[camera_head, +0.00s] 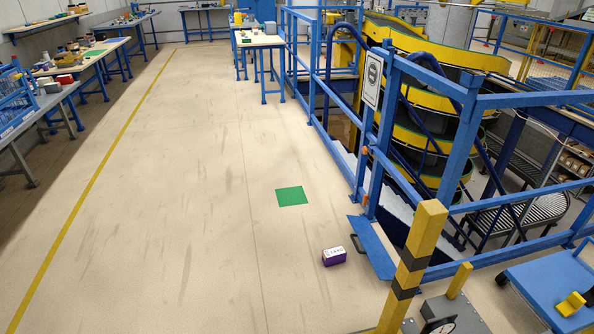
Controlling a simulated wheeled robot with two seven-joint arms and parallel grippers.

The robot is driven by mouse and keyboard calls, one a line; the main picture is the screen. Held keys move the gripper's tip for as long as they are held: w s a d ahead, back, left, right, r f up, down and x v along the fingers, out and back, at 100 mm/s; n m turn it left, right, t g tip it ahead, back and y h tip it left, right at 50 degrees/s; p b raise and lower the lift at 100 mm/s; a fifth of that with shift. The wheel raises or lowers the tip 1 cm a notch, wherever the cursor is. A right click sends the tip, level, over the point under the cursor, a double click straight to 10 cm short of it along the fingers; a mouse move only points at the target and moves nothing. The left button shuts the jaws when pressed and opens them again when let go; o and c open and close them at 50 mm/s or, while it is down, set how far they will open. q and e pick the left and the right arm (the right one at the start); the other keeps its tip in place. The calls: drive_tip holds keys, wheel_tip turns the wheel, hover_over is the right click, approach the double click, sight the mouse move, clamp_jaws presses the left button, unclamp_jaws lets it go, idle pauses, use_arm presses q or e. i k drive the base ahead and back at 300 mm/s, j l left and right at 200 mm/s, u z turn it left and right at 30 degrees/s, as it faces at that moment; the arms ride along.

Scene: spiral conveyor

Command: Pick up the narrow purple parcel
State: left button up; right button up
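The narrow purple parcel (334,257) lies on the bare floor in the lower middle of the head view. It is a small purple box with a white label with dark marks on its top. It sits left of the blue plate by the railing and apart from it. Neither of my grippers shows in this view.
A green square (291,196) marks the floor beyond the parcel. Blue railings (431,91) and a yellow-black post (413,262) stand to the right, before the spiral conveyor (418,130). A blue cart (545,285) is at lower right. Floor to the left is clear.

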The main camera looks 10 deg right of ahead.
sight(333, 256)
drive_tip(key=i, duration=2.4)
drive_tip(key=i+z, duration=0.4)
drive_tip(key=i+j+z, duration=0.2)
drive_tip(key=z, duration=0.25)
drive_tip(key=i+j+z, duration=0.4)
drive_tip(key=l, duration=0.1)
